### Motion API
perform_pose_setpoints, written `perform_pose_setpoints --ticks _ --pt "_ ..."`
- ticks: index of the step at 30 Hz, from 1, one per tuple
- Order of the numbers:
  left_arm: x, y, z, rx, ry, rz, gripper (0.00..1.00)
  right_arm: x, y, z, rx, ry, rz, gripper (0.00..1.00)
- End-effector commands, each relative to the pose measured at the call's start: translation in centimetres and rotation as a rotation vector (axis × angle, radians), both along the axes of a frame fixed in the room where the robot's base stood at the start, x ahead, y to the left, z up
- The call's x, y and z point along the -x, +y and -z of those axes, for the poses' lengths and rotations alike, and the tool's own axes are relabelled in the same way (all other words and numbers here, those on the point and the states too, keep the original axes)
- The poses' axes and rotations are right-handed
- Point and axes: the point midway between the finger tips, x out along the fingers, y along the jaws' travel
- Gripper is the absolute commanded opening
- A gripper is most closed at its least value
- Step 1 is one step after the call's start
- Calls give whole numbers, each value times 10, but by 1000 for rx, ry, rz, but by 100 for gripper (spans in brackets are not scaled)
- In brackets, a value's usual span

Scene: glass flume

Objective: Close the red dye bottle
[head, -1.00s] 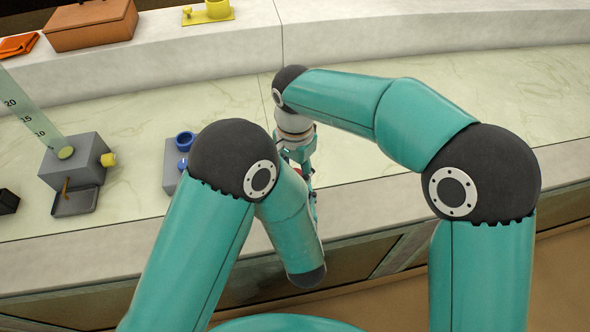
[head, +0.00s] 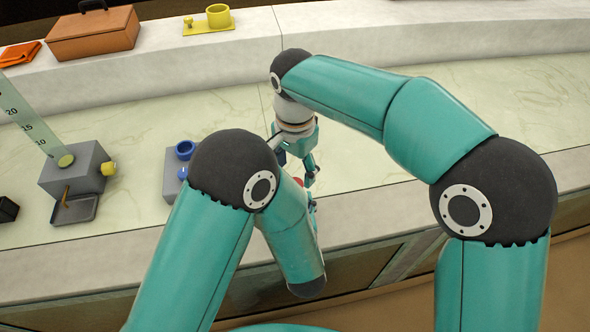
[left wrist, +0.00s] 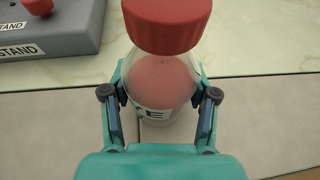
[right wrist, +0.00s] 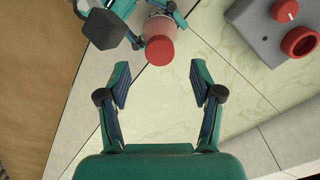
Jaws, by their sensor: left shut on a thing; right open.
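The dye bottle (left wrist: 165,82) is clear with pinkish-red contents and a partly visible label. A red cap (left wrist: 167,22) sits at its mouth; I cannot tell whether it is tight. My left gripper (left wrist: 160,95) is shut around the bottle's body, one finger on each side. In the right wrist view the cap (right wrist: 160,50) is seen from above, beyond my right gripper (right wrist: 160,78), which is open and empty. In the head view my right gripper (head: 301,165) is just above the cap (head: 298,182); my left forearm hides most of the bottle and the left gripper.
A grey stand (right wrist: 258,28) with a red knob and red ring is near the bottle. A grey block with a blue ring (head: 185,150) and a grey block with a yellow knob (head: 75,168) are further left. The pale counter at right (head: 400,140) is clear.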

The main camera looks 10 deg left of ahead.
Motion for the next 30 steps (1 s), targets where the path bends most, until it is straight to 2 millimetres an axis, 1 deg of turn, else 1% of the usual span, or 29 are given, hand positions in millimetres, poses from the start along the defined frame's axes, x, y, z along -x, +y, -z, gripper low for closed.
perform_pose_setpoints --ticks 2,3,4,8,11,13,17,27,30 --pt "0 0 0 0 -1 0 0 0 0 0 0 0 0 65" --pt "0 0 0 0 -1 0 0 0 0 0 0 0 0 62" --pt "0 0 0 0 -1 0 0 0 0 0 0 0 -1 61" --pt "0 0 0 0 -1 0 0 0 0 0 1 1 -30 61" --pt "0 0 0 0 -1 0 0 0 0 1 2 2 -104 61" --pt "0 0 0 0 -1 0 0 1 -1 1 5 6 -189 61" --pt "0 0 0 0 -1 0 0 2 -2 -1 7 13 -414 61" --pt "0 0 0 0 -1 0 0 2 -4 -12 1 27 -1152 61" --pt "0 0 0 0 -1 0 0 2 -4 -16 -2 29 -1343 61"
